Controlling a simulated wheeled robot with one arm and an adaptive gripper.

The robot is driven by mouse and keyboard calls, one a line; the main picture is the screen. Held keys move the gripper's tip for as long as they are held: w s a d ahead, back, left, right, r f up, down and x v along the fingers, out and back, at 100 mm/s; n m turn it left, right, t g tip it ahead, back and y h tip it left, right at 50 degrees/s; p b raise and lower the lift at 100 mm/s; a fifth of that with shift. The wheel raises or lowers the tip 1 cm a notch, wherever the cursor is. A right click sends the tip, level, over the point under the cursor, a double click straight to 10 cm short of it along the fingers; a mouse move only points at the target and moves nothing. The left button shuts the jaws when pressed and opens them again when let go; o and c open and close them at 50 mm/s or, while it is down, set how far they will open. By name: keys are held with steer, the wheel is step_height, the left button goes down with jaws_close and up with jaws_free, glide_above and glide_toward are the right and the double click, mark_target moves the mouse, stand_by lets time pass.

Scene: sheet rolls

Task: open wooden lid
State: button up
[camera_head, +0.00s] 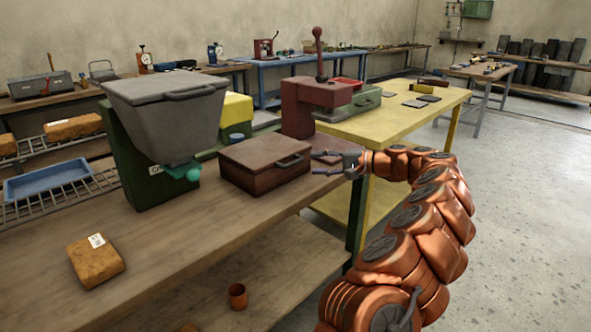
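A dark brown wooden box (262,174) sits on the workbench in the head view. A small space seems to lie between the fingertips and the handle.
A grey hopper machine (168,105) with a green base stands left of the box. A red press (312,100) stands behind it. A wrapped block (95,260) lies on the workbench (190,235) at front left. The bench front is otherwise clear. A yellow table (385,125) stands behind.

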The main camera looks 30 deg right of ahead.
mark_target(297, 163)
steer(key=shift+x, duration=3.85)
steer(key=shift+c, duration=0.3)
jaws_close()
